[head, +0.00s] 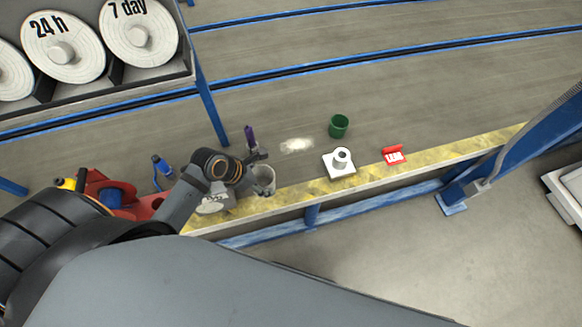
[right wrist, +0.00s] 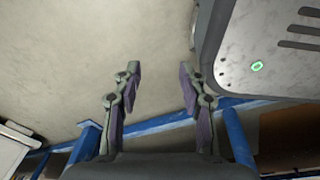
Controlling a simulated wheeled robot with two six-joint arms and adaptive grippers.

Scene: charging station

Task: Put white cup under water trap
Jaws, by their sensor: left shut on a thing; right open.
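The white cup (head: 264,178), greyish white, is at the yellow front edge of the bench. My left gripper (head: 257,160) is shut on it, and the gripper and wrist hide part of the cup. I cannot tell whether the cup touches the bench. I cannot make out the water trap for certain. A blue fitting (head: 161,165) with a hose is left of my left wrist. My right gripper (right wrist: 159,72) is open and empty above the floor in the right wrist view.
A green cup (head: 338,126), a white roll on a square base (head: 340,162) and a red-and-white tag (head: 394,155) stand to the right. White powder (head: 296,145) lies on the bench. Red equipment (head: 110,192) is at left. A blue post (head: 212,108) stands behind my left gripper.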

